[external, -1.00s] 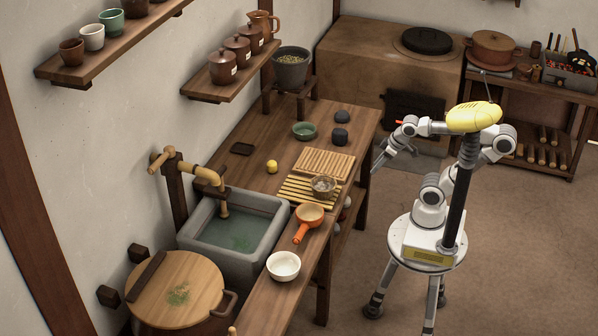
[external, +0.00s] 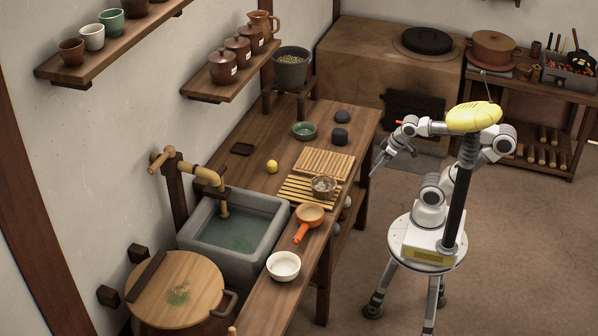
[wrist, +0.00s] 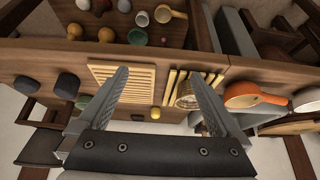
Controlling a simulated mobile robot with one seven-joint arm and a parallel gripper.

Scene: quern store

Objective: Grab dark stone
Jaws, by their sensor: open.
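Two dark stones lie on the right part of the wooden counter, the farther one (external: 342,117) by the back edge and the nearer one (external: 340,135) just in front of it. In the wrist view both dark stones show at the left, one (wrist: 67,85) closer to the fingers and one (wrist: 22,85) at the frame's edge. My gripper (wrist: 157,76) is open and empty, with its fingers spread over the slatted boards. In the external view my gripper (external: 377,165) hangs off the counter's right side, apart from both stones.
An orange-handled pan (external: 309,217) and white bowl (external: 283,266) stand nearer the front.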

